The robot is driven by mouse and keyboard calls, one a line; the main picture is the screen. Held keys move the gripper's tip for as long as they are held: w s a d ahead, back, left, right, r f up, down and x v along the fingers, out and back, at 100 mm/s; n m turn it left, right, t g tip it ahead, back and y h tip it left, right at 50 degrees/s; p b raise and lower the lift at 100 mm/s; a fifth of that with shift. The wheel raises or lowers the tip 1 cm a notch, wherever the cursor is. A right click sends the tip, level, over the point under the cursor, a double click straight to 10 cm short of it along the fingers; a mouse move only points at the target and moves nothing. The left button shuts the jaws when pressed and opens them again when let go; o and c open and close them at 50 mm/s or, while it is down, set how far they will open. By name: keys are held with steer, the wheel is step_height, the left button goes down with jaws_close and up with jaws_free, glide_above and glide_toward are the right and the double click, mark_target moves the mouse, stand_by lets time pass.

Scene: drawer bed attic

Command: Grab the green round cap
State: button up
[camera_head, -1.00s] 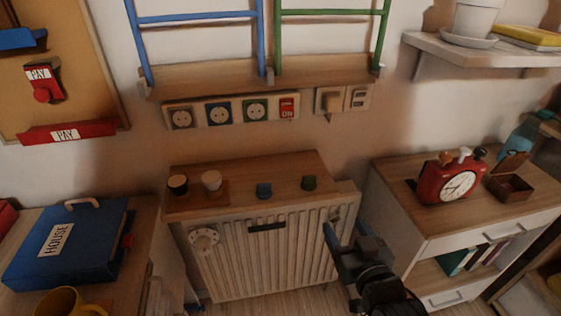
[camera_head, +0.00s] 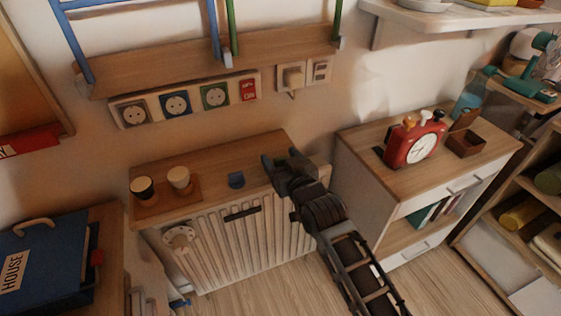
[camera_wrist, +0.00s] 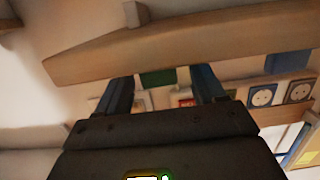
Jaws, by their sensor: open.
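The green round cap (camera_wrist: 158,78) stands on the wooden top (camera_head: 215,178) of the radiator cover, near its right end. In the wrist view, which looks upside down, it shows between the two finger ends. My gripper (camera_head: 282,159) is open, with its fingers at the cap, one on each side. I cannot tell whether either finger touches it. In the head view the gripper mostly hides the cap. The blue cap (camera_head: 236,180) stands to the left on the same top, apart from the gripper; it also shows in the wrist view (camera_wrist: 289,62).
A black cap (camera_head: 143,187) and a beige cap (camera_head: 179,177) stand on a small board at the left. Wall sockets (camera_head: 175,103) and a wooden rack (camera_head: 205,62) are behind and above.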

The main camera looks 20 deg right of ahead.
steer(key=shift+w, duration=0.1)
steer(key=c, duration=1.1)
steer(key=shift+o, duration=0.2)
